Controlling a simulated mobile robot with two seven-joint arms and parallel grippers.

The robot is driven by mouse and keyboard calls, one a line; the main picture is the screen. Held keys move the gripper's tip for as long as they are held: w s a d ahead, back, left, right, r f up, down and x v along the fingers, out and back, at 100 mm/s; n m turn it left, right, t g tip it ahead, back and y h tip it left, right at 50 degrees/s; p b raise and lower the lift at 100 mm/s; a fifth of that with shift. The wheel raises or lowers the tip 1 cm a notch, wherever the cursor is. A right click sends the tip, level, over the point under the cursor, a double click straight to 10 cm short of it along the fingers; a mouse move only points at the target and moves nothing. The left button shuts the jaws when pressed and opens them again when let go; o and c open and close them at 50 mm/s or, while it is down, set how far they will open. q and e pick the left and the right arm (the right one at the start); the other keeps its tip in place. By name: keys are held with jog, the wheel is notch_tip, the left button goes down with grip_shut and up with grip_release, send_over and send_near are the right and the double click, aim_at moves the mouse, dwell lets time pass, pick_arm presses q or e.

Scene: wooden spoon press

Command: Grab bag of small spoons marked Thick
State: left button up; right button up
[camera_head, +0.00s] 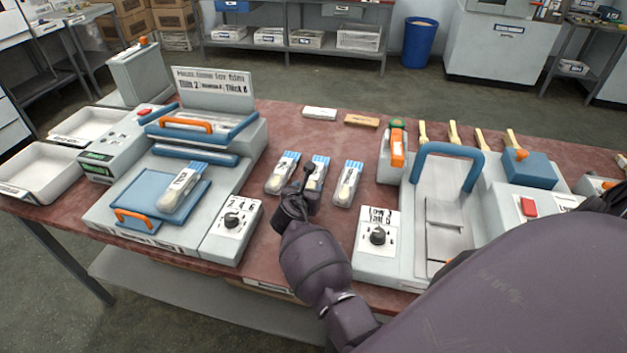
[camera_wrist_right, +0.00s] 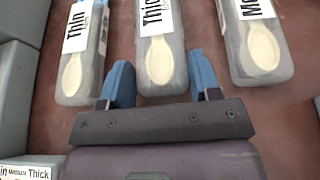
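Three clear bags of small wooden spoons lie in a row on the table. In the right wrist view the middle bag is marked Thick (camera_wrist_right: 158,50); the left bag reads Thin (camera_wrist_right: 80,55), and the right bag's label starts with "Me" (camera_wrist_right: 258,45). In the head view the Thick bag (camera_head: 319,170) is the middle one, partly hidden by my right gripper (camera_head: 302,185). The right gripper (camera_wrist_right: 158,78) is open and empty, its blue fingers near the two sides of the Thick bag's near end. My left gripper is not in view.
A press with a blue plate (camera_head: 150,190) stands left, with another spoon bag (camera_head: 182,188) on it. A machine with a blue handle (camera_head: 447,150) and a dial box (camera_head: 378,240) stands right. Small blocks (camera_head: 362,120) lie behind the bags. White trays (camera_head: 45,170) sit far left.

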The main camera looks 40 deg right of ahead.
jog(key=shift+c, duration=0.9)
jog(key=shift+r, duration=0.1)
